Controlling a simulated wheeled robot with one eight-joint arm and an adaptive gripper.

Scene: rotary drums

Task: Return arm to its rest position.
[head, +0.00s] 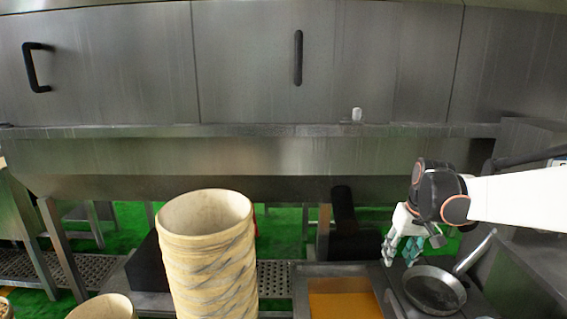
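My arm reaches in from the right edge of the head view, with a white link and a dark wrist joint. My gripper (400,256) hangs below the wrist, pointing down, at the left of a dark frying pan (434,290). Its fingers are pale with greenish pads, and a gap shows between them. I see nothing held in the gap. The gripper partly overlaps the pan's far edge in the picture; I cannot tell whether they touch.
A tall ribbed beige cylinder (207,255) stands in front, with a shorter one (103,307) at its left. A tray with orange content (343,300) lies left of the pan. Steel cabinets (250,60) with black handles span the back, with a small white object (357,114) on their ledge.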

